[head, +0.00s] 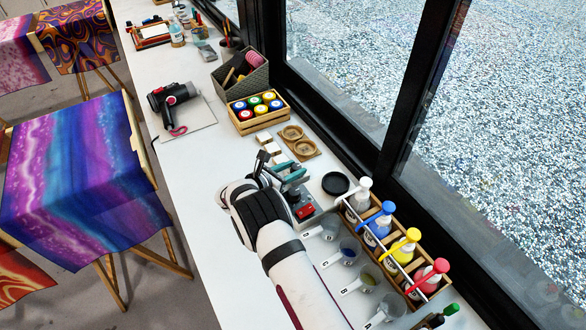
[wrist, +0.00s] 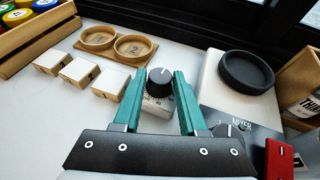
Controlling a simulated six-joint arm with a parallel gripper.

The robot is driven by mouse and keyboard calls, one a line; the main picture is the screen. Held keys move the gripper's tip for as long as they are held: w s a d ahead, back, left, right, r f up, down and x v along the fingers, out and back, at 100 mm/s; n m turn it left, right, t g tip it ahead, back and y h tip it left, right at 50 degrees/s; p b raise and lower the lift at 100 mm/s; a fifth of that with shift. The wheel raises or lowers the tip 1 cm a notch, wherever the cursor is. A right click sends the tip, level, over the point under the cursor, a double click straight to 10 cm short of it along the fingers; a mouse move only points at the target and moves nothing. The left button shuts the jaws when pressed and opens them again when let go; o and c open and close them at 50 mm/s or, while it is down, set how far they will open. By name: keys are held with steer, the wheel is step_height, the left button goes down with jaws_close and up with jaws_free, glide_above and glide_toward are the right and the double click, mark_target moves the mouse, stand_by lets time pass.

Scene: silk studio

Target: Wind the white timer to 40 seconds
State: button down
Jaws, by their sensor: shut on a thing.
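The white timer (wrist: 157,107) stands on the white table in the wrist view, with a black dial (wrist: 161,79) that has a white pointer line. My gripper (wrist: 160,76) has its two teal fingers on either side of the dial and is shut on it. The dial's pointer is up near the top; the scale figures are too small to read. In the head view my gripper (head: 283,173) is low over the table, and the timer is hidden or cannot be made out there.
Several white blocks (wrist: 80,74) and a wooden holder with two round cups (wrist: 116,46) lie left of the timer. A mixer with a black dish (wrist: 246,72) and red part (wrist: 280,158) stands close right. Bottles in a wooden rack (head: 407,272) stand by the window.

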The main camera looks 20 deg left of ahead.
steer(key=shift+w+a+m+g+h, duration=0.1)
steer(key=shift+m+g+h, duration=0.25)
steer(key=shift+m+h, duration=0.2)
steer(key=shift+w+a+m+g+h, duration=0.1)
steer(key=shift+m+g+h, duration=0.25)
steer(key=shift+m+h, duration=0.15)
steer(key=shift+m, duration=0.25)
steer(key=shift+s+g, duration=0.1)
steer(key=shift+g, duration=0.2)
steer(key=c, duration=0.8)
jaws_free()
steer(key=shift+o, duration=0.2)
steer(key=v, duration=1.5)
steer(key=shift+s+a, duration=0.3)
steer(key=shift+s, duration=0.05)
